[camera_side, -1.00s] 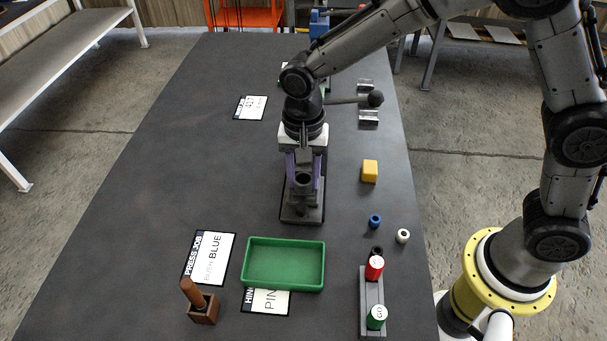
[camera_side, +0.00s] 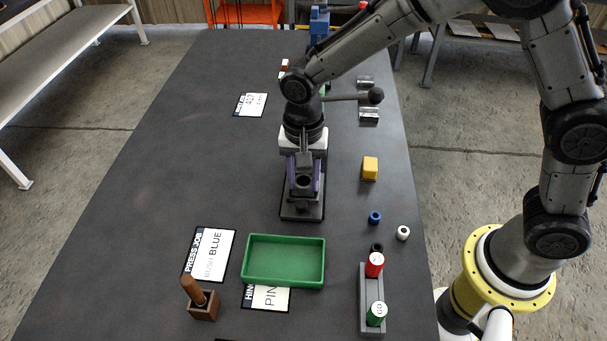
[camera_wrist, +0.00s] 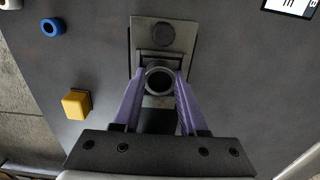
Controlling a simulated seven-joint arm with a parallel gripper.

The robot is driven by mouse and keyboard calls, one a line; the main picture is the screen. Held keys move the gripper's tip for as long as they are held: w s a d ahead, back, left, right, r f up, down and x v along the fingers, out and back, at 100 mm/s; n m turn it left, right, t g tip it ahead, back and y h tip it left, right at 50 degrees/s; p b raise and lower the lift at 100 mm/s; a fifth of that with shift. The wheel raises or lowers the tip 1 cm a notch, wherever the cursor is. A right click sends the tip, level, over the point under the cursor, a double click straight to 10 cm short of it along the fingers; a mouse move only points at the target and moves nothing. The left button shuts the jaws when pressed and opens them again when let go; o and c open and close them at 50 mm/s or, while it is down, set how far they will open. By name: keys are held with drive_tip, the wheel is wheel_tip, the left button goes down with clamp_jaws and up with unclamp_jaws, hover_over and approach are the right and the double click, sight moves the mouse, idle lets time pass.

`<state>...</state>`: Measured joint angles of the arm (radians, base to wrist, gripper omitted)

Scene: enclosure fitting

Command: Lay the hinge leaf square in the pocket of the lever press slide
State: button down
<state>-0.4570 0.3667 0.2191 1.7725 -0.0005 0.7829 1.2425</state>
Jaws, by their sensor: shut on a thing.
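My gripper (camera_wrist: 160,75) has purple fingers and is shut on a grey piece with a round dark ring, which I take to be the hinge leaf (camera_wrist: 160,80). The fingers close on it from both sides. It is over the grey lever press slide (camera_wrist: 160,35), near a round dark knob. In the side view my gripper (camera_side: 304,178) points down at the press base (camera_side: 302,212). The fingers and the piece hide the pocket, so I cannot tell whether the leaf is seated or square. The press lever (camera_side: 350,97) ends in a black ball.
A yellow block (camera_side: 370,168), a blue ring (camera_side: 375,218) and a white ring (camera_side: 403,233) lie right of the press. A green tray (camera_side: 283,283), a grey rack (camera_side: 372,325) with red and green cylinders, and a wooden holder (camera_side: 203,308) stand nearer. The left table is mostly clear.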

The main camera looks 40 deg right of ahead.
sight(304, 184)
drive_tip(key=shift+c, duration=1.8)
unclamp_jaws()
drive_tip(key=shift+f, duration=0.1)
wheel_tip(304, 184, up, 14)
drive_tip(key=shift+d, duration=0.1)
drive_tip(key=s+d+r+m+t, duration=0.1)
drive_tip(key=s+d+r+t, duration=0.2)
drive_tip(key=s+d+r, duration=0.65)
drive_tip(key=s+d+f+n+t, duration=0.2)
drive_tip(key=s+d+f+n, duration=0.4)
drive_tip(key=s+d+n, duration=0.2)
drive_tip(key=s+n, duration=0.2)
drive_tip(key=s, duration=0.1)
drive_tip(key=shift+s+d+f+t, duration=0.3)
drive_tip(key=shift+d, duration=0.05)
